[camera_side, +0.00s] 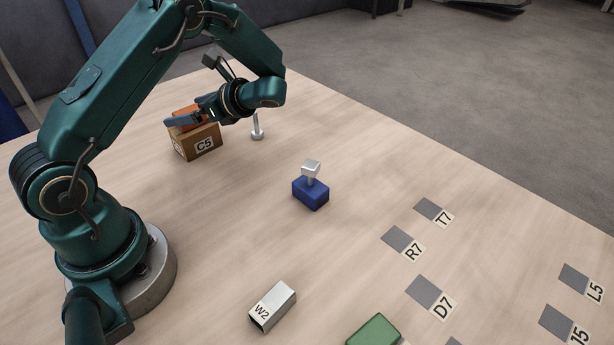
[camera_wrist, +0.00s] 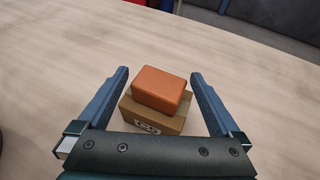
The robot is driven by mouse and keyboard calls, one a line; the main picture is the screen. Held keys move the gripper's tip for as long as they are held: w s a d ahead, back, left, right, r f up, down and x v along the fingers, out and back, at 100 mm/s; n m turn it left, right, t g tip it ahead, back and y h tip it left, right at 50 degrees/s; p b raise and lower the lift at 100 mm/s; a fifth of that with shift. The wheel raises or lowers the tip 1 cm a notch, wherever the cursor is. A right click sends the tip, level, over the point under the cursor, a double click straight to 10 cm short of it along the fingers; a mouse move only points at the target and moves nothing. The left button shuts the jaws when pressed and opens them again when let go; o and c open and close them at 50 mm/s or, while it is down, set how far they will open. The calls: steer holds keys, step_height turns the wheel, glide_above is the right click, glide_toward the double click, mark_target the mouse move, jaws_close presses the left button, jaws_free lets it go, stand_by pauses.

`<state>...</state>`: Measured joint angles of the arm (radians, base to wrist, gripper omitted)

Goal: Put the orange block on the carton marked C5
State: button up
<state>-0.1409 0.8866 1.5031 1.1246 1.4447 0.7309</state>
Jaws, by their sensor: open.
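The orange block (camera_side: 184,113) rests on top of the brown carton marked C5 (camera_side: 203,146) at the back left of the table. In the wrist view the orange block (camera_wrist: 161,88) sits on the carton (camera_wrist: 157,122), turned slightly relative to it. My gripper (camera_side: 180,122) is open at the carton's top. In the wrist view its two blue fingers (camera_wrist: 160,77) stand on either side of the block, with a gap at each side. In the side view a finger hides part of the block.
A metal bolt-like piece (camera_side: 257,128) stands just right of the carton. A blue block (camera_side: 311,194) with a metal piece (camera_side: 311,169) on it is mid-table. A metal tube marked W2 (camera_side: 272,307) and a green block (camera_side: 374,331) lie in front. Labelled grey patches (camera_side: 398,238) are at right.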

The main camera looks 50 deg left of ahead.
steer(key=v, duration=1.1)
steer(key=s+d+r+n+t+h, duration=0.2)
steer(key=s+d+n+t+h, duration=0.3)
steer(key=d+n+h, duration=0.1)
steer(key=s+d+r+n+t+h, duration=0.2)
steer(key=s+d+n+t+h, duration=0.3)
steer(key=d, duration=0.4)
steer(key=s+n+h, duration=0.1)
steer(key=n, duration=0.1)
steer(key=shift+s+d+r+n+t, duration=0.3)
steer(key=shift+s, duration=0.05)
